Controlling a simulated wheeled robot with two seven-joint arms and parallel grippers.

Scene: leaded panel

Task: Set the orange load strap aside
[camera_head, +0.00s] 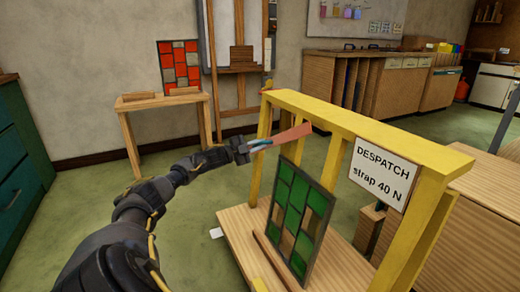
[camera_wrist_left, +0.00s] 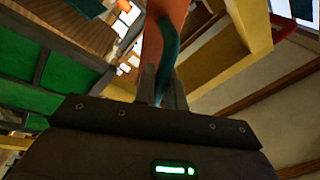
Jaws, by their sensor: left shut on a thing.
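The orange load strap (camera_head: 288,135) is a short, flat red-orange band. A green leaded panel (camera_head: 298,216) stands tilted on the wooden base (camera_head: 240,236) beneath the frame. My right gripper is not in view.
A sign reading "DESPATCH strap 40 N" (camera_head: 381,173) hangs on the frame's right part. A small wooden table (camera_head: 160,101) at the back left bears a red and white panel (camera_head: 180,66). An easel (camera_head: 240,70) stands beside it. Green floor (camera_head: 90,195) is clear at the left.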

